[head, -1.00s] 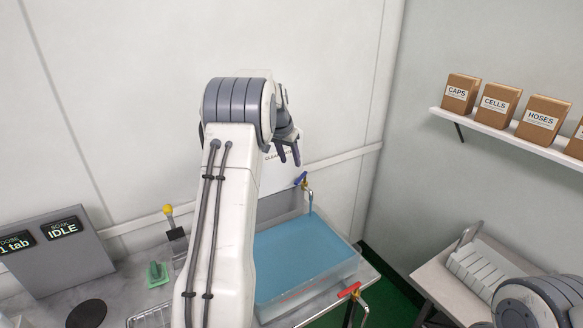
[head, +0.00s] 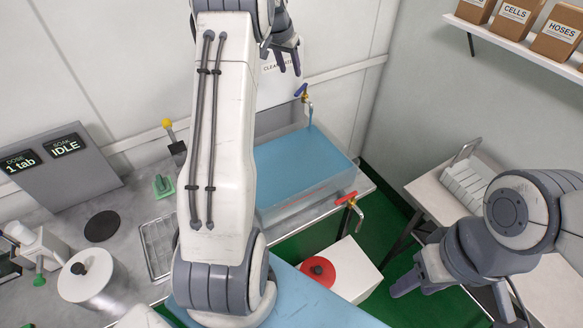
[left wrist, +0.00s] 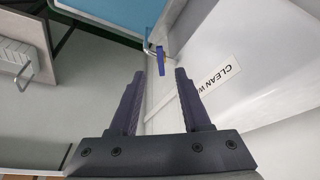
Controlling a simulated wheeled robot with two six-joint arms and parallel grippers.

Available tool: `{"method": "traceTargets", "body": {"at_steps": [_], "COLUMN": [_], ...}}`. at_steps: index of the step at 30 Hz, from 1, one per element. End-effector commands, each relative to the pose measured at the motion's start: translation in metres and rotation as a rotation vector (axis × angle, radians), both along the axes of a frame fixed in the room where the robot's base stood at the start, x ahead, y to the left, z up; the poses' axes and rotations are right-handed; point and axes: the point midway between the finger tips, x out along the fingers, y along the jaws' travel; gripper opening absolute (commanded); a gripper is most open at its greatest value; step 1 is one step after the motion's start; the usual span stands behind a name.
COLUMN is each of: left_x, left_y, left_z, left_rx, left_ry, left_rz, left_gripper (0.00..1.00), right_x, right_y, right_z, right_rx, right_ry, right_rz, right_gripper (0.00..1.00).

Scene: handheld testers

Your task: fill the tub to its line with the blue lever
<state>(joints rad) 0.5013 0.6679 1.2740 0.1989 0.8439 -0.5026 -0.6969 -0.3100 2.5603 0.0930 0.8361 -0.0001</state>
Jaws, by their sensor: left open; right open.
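The tub (head: 335,186) is a clear-walled basin holding blue water, on the bench behind my left arm. The blue lever (head: 301,90) sits on a tap at the tub's back right corner; it also shows in the left wrist view (left wrist: 161,60). A thin stream seems to run from that tap into the tub. My left gripper (head: 288,62) is open and empty, above and a little left of the blue lever, apart from it. My right gripper (head: 408,284) is low at the right, away from the tub.
A red-lever tap (head: 346,198) is at the tub's front right corner. A side table (head: 440,190) with a white rack and a shelf of boxes (head: 553,36) are at the right. A grey display panel (head: 60,170) reads IDLE.

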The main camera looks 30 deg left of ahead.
Motion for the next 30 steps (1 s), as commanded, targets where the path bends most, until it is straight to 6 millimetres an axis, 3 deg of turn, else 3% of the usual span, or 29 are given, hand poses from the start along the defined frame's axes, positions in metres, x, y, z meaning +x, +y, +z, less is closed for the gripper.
{"method": "traceTargets", "body": {"at_steps": [6, 11, 24, 30], "left_x": [0.000, 0.001, 0.027, 0.037], "left_y": [-0.001, -0.001, 0.002, 0.003], "left_z": [0.009, 0.000, -0.067, -0.089], "left_rx": [-0.004, -0.002, -0.002, -0.002], "left_ry": [0.004, 0.004, 0.005, 0.002], "left_rz": [0.000, -0.001, -0.002, -0.001], "left_gripper": [0.47, 0.47, 0.47, 0.47], "right_x": [0.000, 0.000, 0.000, 0.000], "right_y": [0.000, 0.000, 0.000, 0.000], "right_z": [0.046, 0.056, 0.083, 0.090], "right_rx": [0.001, 0.001, 0.000, 0.000], "right_ry": [-0.001, -0.001, 0.000, 0.000], "right_rz": [-0.002, -0.003, -0.001, 0.001], "right_gripper": [0.50, 0.50, 0.50, 0.50]}}
